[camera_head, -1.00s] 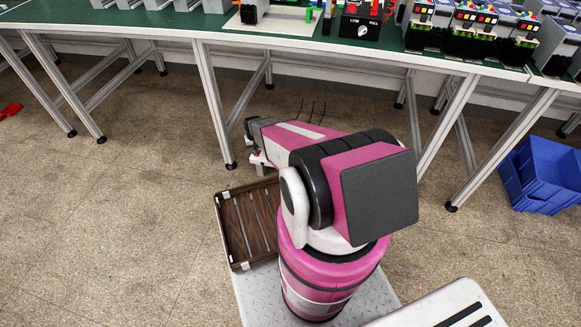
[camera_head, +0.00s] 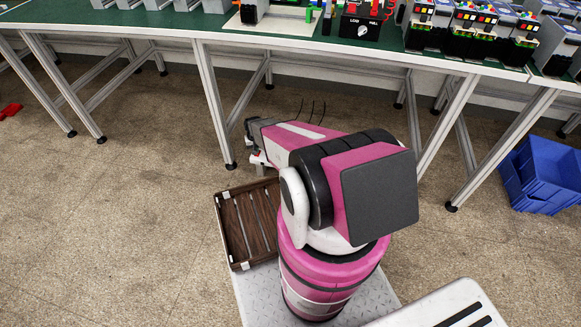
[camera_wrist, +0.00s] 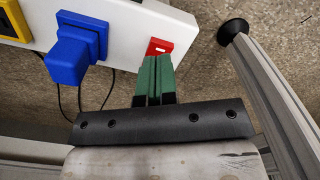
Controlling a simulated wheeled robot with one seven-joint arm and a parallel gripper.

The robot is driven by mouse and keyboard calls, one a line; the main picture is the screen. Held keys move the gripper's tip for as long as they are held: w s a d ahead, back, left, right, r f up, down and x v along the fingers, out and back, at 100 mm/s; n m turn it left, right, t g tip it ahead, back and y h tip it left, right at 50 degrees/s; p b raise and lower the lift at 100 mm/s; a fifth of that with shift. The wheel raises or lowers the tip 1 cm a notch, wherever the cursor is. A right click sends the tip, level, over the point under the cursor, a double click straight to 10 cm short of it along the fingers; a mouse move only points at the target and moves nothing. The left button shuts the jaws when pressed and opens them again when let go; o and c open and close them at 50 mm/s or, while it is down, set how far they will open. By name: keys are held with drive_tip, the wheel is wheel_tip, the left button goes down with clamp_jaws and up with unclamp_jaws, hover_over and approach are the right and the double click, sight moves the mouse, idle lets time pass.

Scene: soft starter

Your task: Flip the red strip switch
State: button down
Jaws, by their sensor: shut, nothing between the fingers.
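The red strip switch (camera_wrist: 159,46) is on the end of a white power strip (camera_wrist: 128,30) in the wrist view. My gripper (camera_wrist: 157,60) has its green fingers together and empty. The fingertips are right at the lower edge of the switch and overlap it in the picture. I cannot tell whether they touch it. The switch's tilt is too small to tell. In the head view my arm reaches low in front of the bench, and the switch is not visible there.
A blue plug (camera_wrist: 75,52) sits in the strip left of the switch, beside a yellow-framed socket (camera_wrist: 12,20). Black cables hang below. A grey table leg (camera_wrist: 265,85) stands close on the right. In the head view are the green-topped bench (camera_head: 150,20) and blue crates (camera_head: 545,175).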

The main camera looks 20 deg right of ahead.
drive_tip(key=shift+f, duration=1.1)
idle(0.6)
drive_tip(key=shift+r, duration=3.55)
drive_tip(key=shift+s+r, duration=0.15)
drive_tip(key=shift+r, duration=0.1)
drive_tip(key=s+r, duration=1.1)
drive_tip(key=r, duration=0.5)
drive_tip(key=s+r, duration=1.2)
drive_tip(key=r, duration=0.3)
drive_tip(key=shift+r+n, duration=0.4)
